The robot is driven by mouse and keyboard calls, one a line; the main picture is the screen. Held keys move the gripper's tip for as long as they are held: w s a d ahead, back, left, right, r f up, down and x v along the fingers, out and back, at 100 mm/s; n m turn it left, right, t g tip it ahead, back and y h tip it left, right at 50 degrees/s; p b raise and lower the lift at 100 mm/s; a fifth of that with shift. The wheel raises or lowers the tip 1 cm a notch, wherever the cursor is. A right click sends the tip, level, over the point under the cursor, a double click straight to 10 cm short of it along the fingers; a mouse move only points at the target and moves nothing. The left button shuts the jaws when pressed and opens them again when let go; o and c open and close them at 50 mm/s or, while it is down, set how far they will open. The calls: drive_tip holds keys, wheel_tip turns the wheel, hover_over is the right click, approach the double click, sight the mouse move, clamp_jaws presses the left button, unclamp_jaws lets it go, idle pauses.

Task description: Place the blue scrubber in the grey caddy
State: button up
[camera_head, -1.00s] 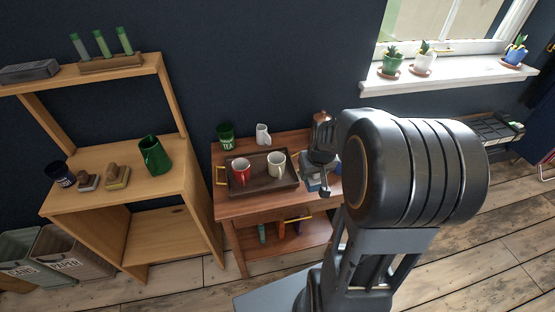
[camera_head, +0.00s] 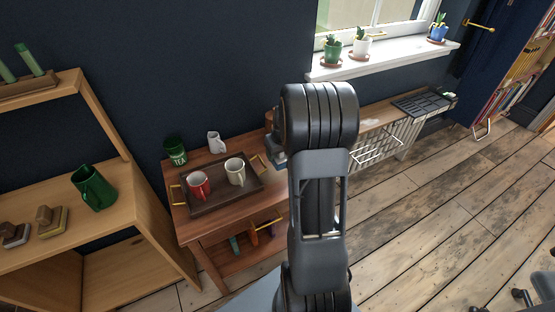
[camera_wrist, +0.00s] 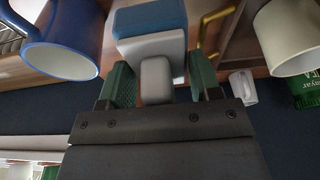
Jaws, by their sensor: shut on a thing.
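The blue scrubber (camera_wrist: 150,18), a blue block on a pale grey body with a grey grip, is in the wrist view. My gripper (camera_wrist: 160,78) is shut on its grey grip between two green finger pads. In the head view my arm hides the gripper; a bluish patch (camera_head: 277,158) shows left of the arm, too small to name. I cannot pick out the grey caddy for sure. A dark slotted tray (camera_head: 424,103) lies on the bench at the right.
A wooden table (camera_head: 180,228) bears a dark tray (camera_head: 215,205) with a red mug (camera_head: 199,185) and a cream mug (camera_head: 236,172). A blue mug (camera_wrist: 66,38) is close beside the scrubber in the wrist view. Open floor lies at right.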

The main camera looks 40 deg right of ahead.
sight(278, 159)
drive_tip(key=shift+w+d+f, duration=0.25)
drive_tip(key=shift+w+f, duration=0.25)
drive_tip(key=shift+f, duration=1.7)
drive_tip(key=shift+f+b, duration=0.15)
drive_tip(key=shift+b, duration=0.2)
drive_tip(key=o, duration=0.5)
drive_tip(key=shift+o, duration=0.2)
